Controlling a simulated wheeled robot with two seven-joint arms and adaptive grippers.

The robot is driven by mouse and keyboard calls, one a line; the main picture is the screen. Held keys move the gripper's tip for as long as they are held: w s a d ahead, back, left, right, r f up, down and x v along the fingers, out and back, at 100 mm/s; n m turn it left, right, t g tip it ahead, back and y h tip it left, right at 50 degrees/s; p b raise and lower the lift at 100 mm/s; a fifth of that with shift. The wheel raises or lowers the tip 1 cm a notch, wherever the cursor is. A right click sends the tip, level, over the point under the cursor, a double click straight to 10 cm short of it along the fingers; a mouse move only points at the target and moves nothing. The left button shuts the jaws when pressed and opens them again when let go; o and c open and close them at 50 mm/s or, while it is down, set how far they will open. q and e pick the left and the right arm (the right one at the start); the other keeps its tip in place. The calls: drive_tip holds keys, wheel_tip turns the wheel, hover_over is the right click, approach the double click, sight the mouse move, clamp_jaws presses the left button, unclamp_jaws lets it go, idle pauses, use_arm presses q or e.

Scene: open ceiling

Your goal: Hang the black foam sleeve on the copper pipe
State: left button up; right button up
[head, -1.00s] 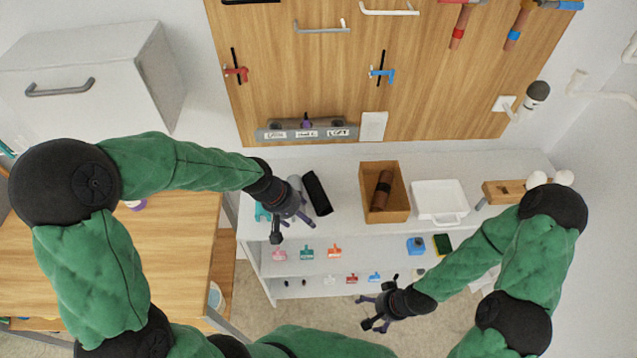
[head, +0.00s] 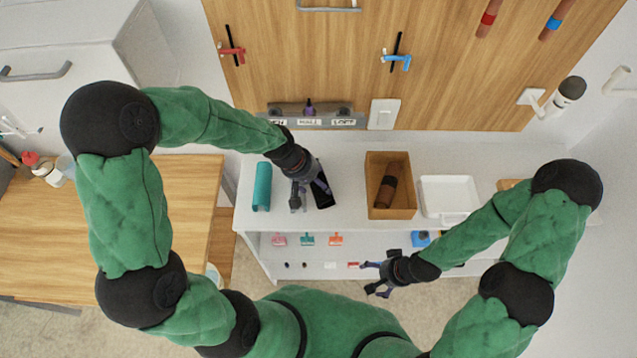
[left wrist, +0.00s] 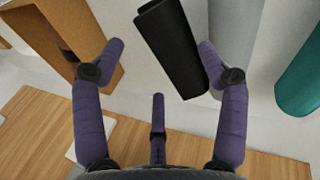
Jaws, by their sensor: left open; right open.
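The black foam sleeve (head: 322,192) lies on the white shelf top, partly hidden by my left gripper (head: 309,196). In the left wrist view the sleeve (left wrist: 172,50) shows between the spread fingers, nearer the right one; I cannot tell whether they touch. My left gripper is open and empty. My right gripper (head: 373,278) is open and empty in front of the shelf's front edge. I cannot pick out a copper pipe for sure. A dark brown roll with a lighter band (head: 386,190) lies in the wooden box.
A teal roll (head: 262,187) lies left of the sleeve, and a grey roll (left wrist: 236,35) lies between them. The wooden box (head: 409,198) and white tray (head: 449,192) stand to the right. A wooden table (head: 180,215) is at left.

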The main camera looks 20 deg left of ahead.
sight(321, 189)
use_arm(q)
drive_tip(key=x, duration=0.5)
drive_tip(key=shift+w+a+b, duration=0.1)
drive_tip(key=shift+w+b, duration=0.05)
drive_tip(key=shift+b, duration=0.15)
drive_tip(key=c, duration=0.7)
drive_tip(key=shift+r, duration=0.1)
